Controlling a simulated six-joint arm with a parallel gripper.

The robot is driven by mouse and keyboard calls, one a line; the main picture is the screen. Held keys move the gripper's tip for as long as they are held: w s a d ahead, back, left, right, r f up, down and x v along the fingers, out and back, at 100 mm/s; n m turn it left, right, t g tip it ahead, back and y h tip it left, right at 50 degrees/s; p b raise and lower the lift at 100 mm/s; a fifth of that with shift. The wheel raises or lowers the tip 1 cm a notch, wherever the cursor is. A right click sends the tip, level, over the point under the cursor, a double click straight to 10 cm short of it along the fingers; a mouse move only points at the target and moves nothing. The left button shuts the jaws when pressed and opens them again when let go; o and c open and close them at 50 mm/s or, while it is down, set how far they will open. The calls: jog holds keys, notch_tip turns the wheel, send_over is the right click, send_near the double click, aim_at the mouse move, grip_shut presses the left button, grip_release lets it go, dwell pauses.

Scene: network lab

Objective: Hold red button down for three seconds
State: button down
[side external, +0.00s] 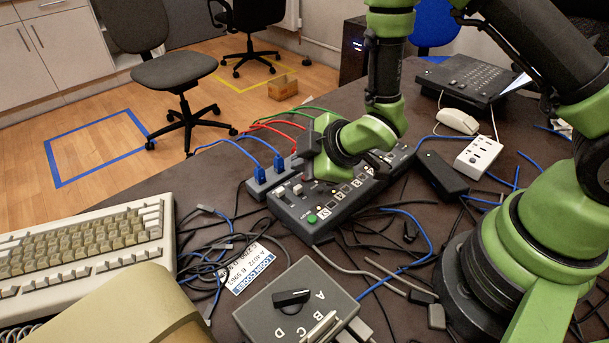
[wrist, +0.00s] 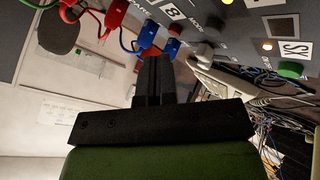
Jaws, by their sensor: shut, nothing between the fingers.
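My gripper (wrist: 154,72) is shut and empty in the wrist view, its black fingers pointing toward the dark grey control panel (wrist: 245,25). In the side external view my green wrist hangs over the left part of that panel (side external: 335,208), and the fingertips are mostly hidden. A round green button (side external: 311,218) shows at the panel's left front end; it also shows in the wrist view (wrist: 290,69). I cannot tell whether the fingers touch anything.
Blue plugs (side external: 279,161) and red cables (side external: 281,127) run into a box behind the panel. A grey selector box (side external: 296,306), a keyboard (side external: 85,247) and a white power strip (side external: 477,157) stand around it. Loose cables cover much of the dark table.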

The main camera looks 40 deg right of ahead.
jog(key=shift+r, duration=0.1)
jog(key=shift+r, duration=2.4)
jog(key=s+d+r+m+g, duration=0.1)
jog(key=s+d+r+m, duration=0.2)
jog(key=s+r+m, duration=0.4)
jog(key=s+d+r+m, duration=0.2)
jog(key=s+r+m, duration=0.15)
jog(key=r, duration=0.65)
jog(key=s+r+m, duration=0.2)
jog(key=s+m, duration=0.3)
jog(key=s, duration=0.3)
jog(key=shift+s+g, duration=0.25)
jog(key=shift+g, duration=0.15)
